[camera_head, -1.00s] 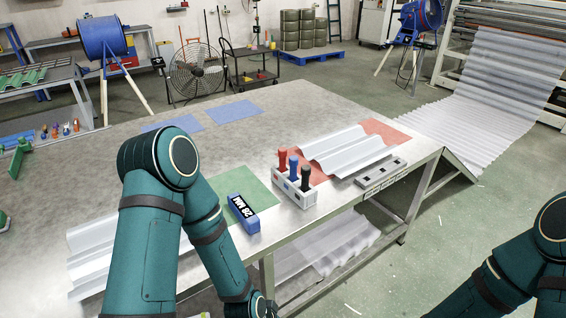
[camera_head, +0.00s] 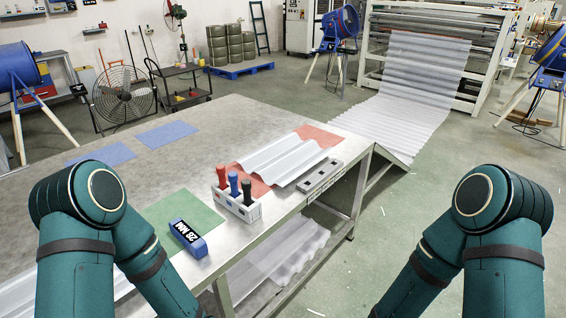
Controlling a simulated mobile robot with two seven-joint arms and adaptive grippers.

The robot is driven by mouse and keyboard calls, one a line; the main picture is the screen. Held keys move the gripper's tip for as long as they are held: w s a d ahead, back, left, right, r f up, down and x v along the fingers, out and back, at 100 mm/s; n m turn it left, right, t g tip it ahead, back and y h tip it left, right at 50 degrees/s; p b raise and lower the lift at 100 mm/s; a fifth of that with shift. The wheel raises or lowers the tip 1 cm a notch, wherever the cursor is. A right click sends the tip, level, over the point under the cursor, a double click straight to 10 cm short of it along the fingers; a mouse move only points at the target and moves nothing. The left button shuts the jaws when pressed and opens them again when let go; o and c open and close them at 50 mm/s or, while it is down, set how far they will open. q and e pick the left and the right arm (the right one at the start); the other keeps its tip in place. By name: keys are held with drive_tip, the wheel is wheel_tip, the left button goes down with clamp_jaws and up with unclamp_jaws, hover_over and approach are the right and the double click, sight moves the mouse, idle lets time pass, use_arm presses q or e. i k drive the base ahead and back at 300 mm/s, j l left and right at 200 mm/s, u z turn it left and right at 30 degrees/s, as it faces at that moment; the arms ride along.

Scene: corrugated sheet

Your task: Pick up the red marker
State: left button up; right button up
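The red marker (camera_head: 221,182) stands upright in a small light grey holder (camera_head: 237,208) near the table's front edge. A blue marker (camera_head: 233,184) and a dark marker (camera_head: 246,191) stand beside it in the same holder, in a row. My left arm comes in at the lower left and bends down past the table's front edge. My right arm is at the lower right, over the floor. Both grippers are below the picture, so neither shows. Nothing touches the markers.
A blue block marked "28 MM" (camera_head: 188,238) lies left of the holder by a green sheet (camera_head: 178,215). Corrugated sheet (camera_head: 281,160) lies on a red sheet (camera_head: 314,134) behind, with a grey slotted bar (camera_head: 320,175) beside it.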

sight(221, 171)
drive_tip(key=u, duration=0.6)
drive_tip(key=i+l+u, duration=0.25)
drive_tip(key=l+u, duration=0.55)
drive_tip(key=i+l+u, duration=0.1)
drive_tip(key=l, duration=0.4)
drive_tip(key=i+l+u, duration=0.15)
drive_tip(key=l, duration=0.35)
